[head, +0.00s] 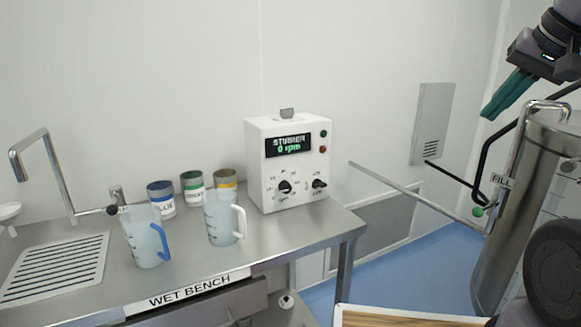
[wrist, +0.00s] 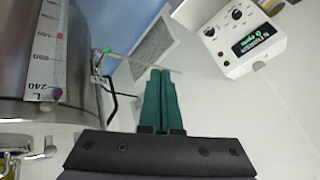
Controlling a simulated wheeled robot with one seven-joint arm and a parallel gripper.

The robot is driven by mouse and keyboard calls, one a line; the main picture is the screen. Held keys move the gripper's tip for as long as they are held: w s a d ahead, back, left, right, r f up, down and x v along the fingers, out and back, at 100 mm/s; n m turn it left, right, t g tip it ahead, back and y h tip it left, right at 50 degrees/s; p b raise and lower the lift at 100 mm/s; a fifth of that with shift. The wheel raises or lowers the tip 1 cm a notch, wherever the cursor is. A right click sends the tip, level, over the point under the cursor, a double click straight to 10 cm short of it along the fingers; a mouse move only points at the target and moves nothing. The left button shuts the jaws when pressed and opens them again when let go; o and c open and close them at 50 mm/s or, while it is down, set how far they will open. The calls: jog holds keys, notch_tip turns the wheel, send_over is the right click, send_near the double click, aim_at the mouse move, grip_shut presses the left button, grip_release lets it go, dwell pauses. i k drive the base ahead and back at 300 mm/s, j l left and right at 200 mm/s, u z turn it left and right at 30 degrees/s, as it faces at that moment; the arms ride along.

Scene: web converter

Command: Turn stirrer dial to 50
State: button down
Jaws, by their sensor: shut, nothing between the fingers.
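The stirrer control box (head: 290,165) is white and stands at the right end of the wet bench. Its display (head: 288,145) reads "STIRRER 0 rpm". Two black dials sit on its front, a left dial (head: 285,187) and a right dial (head: 319,184); their scale marks are too small to read. The box also shows upside down at the upper right of the wrist view (wrist: 238,40). My gripper (head: 488,112) has green fingers, shut and empty. It is at the upper right in the head view, well away from the box; its fingers also show in the wrist view (wrist: 160,75).
The wet bench (head: 290,245) carries two jugs, one with a blue handle (head: 147,240) and one with a white handle (head: 224,218), plus several labelled cans (head: 193,187). A steel tank (head: 525,210) with a pipe stands at the right. Blue floor (head: 425,270) shows between.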

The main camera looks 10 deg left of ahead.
aim_at(284, 186)
jog(key=k+j, duration=0.1)
jog(key=j, duration=0.3)
jog(key=k+j, duration=0.1)
jog(key=j, duration=0.3)
jog(key=k+j, duration=0.1)
jog(key=j, duration=0.3)
jog(key=k+j, duration=0.15)
jog(key=j, duration=0.25)
jog(key=u, duration=0.05)
